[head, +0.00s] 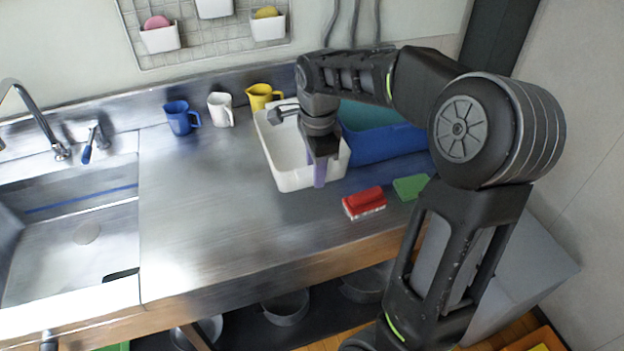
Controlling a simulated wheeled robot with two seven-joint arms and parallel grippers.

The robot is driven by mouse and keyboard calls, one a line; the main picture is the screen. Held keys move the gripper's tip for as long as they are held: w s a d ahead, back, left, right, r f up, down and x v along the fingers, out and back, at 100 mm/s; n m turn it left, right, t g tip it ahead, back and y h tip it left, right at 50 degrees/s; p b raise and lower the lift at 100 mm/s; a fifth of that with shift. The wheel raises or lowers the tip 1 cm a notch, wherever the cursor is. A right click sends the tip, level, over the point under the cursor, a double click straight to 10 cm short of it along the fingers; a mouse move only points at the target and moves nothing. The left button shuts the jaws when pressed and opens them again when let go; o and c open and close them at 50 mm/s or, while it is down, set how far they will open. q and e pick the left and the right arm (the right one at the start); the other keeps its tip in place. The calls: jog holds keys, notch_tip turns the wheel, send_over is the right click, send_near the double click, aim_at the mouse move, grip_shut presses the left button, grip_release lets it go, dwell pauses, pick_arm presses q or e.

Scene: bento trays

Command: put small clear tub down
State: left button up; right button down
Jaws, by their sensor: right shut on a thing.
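My right gripper (319,157) points down over the front right part of a white tub (275,165) on the steel counter. It is shut on a narrow pale purple piece (320,173), which hangs at the tub's front wall. The fingers and wrist hide most of this piece, so its full shape cannot be told. I cannot make out a small clear tub. I cannot tell whether the purple piece touches the white tub. My left gripper is not in view.
A blue tub (385,147) stands right of the white one. A red brush (364,200) and green sponge (411,187) lie in front. Blue (179,118), white (220,109) and yellow (259,97) cups stand at the back. The counter between sink (75,245) and white tub is clear.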

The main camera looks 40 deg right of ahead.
jog(key=shift+f, duration=1.5)
jog(key=shift+f, duration=2)
jog(key=c, duration=1.1)
grip_release()
jog(key=r, duration=1.2)
jog(key=shift+s+a+r+b, duration=0.1)
jog(key=shift+s+r+b, duration=0.05)
jog(key=shift+s+b, duration=0.2)
